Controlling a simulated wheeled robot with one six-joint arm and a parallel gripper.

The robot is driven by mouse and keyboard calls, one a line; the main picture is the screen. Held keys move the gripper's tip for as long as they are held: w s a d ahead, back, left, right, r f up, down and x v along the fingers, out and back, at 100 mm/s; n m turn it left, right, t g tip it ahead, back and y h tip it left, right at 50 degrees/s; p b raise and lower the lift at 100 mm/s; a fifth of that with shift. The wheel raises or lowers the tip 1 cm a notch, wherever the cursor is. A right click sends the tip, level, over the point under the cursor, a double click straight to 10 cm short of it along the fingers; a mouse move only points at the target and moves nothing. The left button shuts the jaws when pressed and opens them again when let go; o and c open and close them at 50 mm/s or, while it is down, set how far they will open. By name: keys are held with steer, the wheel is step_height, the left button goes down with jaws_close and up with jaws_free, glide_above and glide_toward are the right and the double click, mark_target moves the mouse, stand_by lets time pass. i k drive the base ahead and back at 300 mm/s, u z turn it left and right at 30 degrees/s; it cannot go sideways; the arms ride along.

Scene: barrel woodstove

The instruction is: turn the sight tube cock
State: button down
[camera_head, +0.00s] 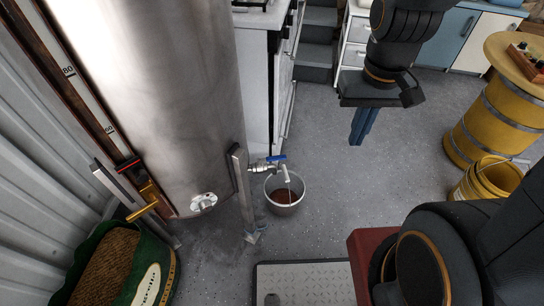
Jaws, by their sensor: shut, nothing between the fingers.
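The sight tube (95,105) runs down the left side of a tall metal tank (160,90), beside a scale marked 80 and 60. At its lower end is a brass cock (149,192) with a yellow lever (142,212) that points down and to the left. My gripper (357,138) hangs at the upper right with its blue fingers together. It is empty and well apart from the cock, on the far side of the tank and its tap.
A blue-handled tap (267,165) sticks out of the tank above a metal bucket (285,198). A metal post (243,195) stands beside it. Yellow barrel (495,125) and yellow bucket (480,182) stand right. Floor under my gripper is clear.

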mark_target(155, 202)
steer(key=u, duration=3.4)
steer(key=k, duration=1.1)
steer(key=z, duration=1.3)
steer(key=i, duration=0.5)
